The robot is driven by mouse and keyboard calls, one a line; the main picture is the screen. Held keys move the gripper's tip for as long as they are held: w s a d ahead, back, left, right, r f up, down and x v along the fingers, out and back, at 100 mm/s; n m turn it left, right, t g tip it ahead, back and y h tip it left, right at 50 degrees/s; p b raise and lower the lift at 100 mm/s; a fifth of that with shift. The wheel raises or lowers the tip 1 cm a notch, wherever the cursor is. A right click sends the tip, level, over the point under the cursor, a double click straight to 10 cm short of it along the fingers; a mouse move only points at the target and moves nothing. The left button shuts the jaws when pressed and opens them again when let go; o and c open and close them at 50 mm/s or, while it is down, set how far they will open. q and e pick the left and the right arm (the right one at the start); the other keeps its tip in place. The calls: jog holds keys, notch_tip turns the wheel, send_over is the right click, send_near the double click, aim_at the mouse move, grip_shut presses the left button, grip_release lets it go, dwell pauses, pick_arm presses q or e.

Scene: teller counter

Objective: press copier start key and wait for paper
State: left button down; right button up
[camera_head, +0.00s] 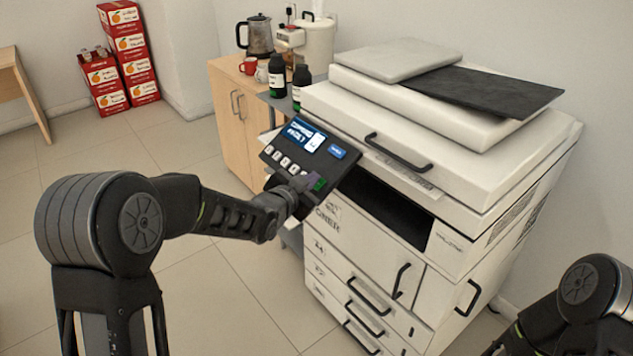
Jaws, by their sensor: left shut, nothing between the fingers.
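The white copier (385,235) stands right of centre, with a dark control panel (312,143) tilted at its front left. The dark output slot (395,208) below the lid shows no paper. Of my right arm only a dark part shows at the lower right; its gripper is out of view.
Dark and pale flat pieces lie on the copier lid. Red and white boxes (122,55) are stacked at the back left. The tiled floor at left is mostly clear.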

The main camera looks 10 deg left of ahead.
pick_arm(q)
jog(key=shift+s+a+r, duration=0.3)
jog(key=shift+s+r, duration=0.05)
jog(key=shift+r, duration=0.35)
jog(key=r, duration=0.1)
jog(key=s+a+r+p, duration=0.1)
jog(key=s+r+p, duration=0.1)
jog(key=r, duration=0.1)
jog(key=shift+a+r, duration=0.1)
jog(key=shift+a, duration=0.25)
dwell(0.8)
